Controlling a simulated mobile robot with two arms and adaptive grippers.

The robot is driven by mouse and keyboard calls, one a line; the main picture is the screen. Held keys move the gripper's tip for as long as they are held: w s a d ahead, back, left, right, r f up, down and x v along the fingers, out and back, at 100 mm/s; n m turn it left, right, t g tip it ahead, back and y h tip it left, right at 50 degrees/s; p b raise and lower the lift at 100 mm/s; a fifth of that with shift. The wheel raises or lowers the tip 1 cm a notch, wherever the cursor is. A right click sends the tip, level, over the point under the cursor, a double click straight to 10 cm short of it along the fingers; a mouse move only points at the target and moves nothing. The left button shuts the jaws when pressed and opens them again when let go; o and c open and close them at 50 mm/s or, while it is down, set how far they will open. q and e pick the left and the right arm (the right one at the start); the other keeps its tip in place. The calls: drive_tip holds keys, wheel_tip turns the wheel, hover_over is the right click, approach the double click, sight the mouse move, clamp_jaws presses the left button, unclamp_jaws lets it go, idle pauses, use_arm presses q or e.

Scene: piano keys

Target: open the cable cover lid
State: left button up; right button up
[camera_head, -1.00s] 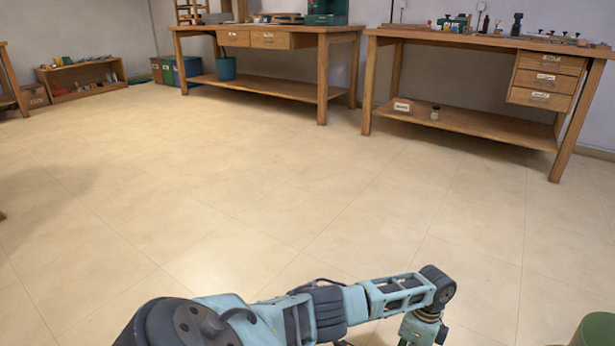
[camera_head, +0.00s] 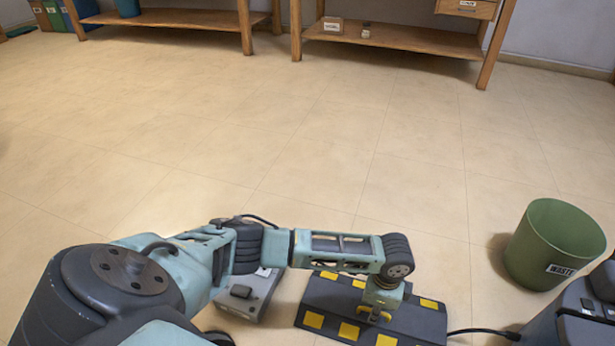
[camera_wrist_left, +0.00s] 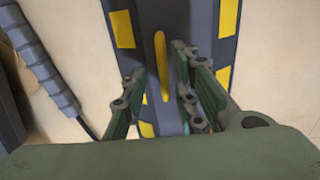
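The cable cover (camera_head: 425,318) is a dark grey ramp with yellow patches lying on the floor at the bottom of the head view. In the left wrist view its middle strip, the lid (camera_wrist_left: 171,15), looks shut and carries a long yellow handle (camera_wrist_left: 161,62). My left gripper (camera_wrist_left: 159,82) is open above the lid, with a finger on either side of the handle. I see a gap beside each finger and cannot tell the height. In the head view my left arm and wrist hide part of the cover. My right gripper is not in view.
A green waste bin (camera_head: 545,245) stands right of the cover. A dark machine (camera_head: 575,315) with a black cable (camera_head: 480,331) is at the lower right. A grey box (camera_head: 258,297) sits left of the cover. Open floor (camera_head: 300,130) reaches to the benches behind.

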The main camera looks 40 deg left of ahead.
use_arm(q)
wheel_tip(320, 180, up, 12)
drive_tip(key=r+n+t+h+p, duration=0.15)
drive_tip(key=n+p, duration=0.25)
drive_tip(key=p, duration=1.7)
drive_tip(key=s+a+r+n+p, duration=0.1)
drive_tip(key=s+a+n+p, duration=0.1)
drive_tip(key=s+p, duration=0.6)
drive_tip(key=s+a+r+n+y+p, duration=0.1)
drive_tip(key=s+a+n+p, duration=0.2)
drive_tip(key=s+p, duration=0.6)
drive_tip(key=shift+s+a+r+t+p, duration=0.2)
drive_tip(key=shift+a+r+t+p, duration=0.4)
drive_tip(key=shift+p, duration=1.4)
drive_tip(key=shift+a+f+g, duration=0.15)
drive_tip(key=shift+g, duration=0.1)
